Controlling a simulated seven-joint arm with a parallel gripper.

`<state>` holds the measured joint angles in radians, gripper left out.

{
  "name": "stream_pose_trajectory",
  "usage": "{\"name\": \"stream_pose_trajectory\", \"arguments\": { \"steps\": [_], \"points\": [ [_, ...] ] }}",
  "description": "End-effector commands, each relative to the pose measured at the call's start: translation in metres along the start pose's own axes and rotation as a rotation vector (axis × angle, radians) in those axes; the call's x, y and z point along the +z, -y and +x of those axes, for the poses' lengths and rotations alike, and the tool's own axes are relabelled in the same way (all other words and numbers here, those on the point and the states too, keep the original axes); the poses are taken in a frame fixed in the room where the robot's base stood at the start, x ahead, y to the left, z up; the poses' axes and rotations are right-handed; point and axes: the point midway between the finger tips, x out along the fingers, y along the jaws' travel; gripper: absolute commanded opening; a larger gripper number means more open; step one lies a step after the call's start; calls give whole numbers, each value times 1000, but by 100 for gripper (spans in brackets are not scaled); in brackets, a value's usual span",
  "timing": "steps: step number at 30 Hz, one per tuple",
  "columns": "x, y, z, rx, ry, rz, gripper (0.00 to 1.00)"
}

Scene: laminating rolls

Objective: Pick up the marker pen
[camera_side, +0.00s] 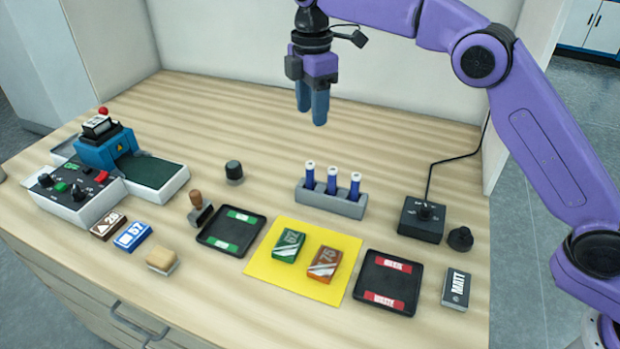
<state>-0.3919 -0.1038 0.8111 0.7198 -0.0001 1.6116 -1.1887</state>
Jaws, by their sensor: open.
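Three blue pen-like sticks with white tops stand upright in a grey rack (331,199) right of the table's middle: a left one (309,175), a middle one (332,181) and a right one (355,187). They are the only pen-shaped things I see; I cannot tell which is the marker pen. My gripper (312,114) hangs fingers down, open and empty, high above the table behind the rack. Its blue fingers touch nothing.
A yellow mat (259,274) with a green and an orange pack lies in front of the rack, between black trays (212,238) (370,298). A black control box (422,220) stands right of the rack. A laminating machine (107,150) stands left. The back of the table is clear.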

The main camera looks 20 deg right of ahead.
Motion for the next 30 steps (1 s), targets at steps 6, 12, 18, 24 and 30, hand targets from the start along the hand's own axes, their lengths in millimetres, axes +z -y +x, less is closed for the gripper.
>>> {"name": "stream_pose_trajectory", "arguments": {
  "steps": [6, 12, 18, 24, 30],
  "points": [
    [0, 1, 30, -3, 1, 1, 50],
    [0, 2, 66, -4, 1, 1, 50],
    [0, 1, 96, -2, 1, 1, 50],
    [-1, 1, 108, 0, 0, 1, 50],
    [-5, 5, 131, -3, 1, 1, 50]
  ]
}}
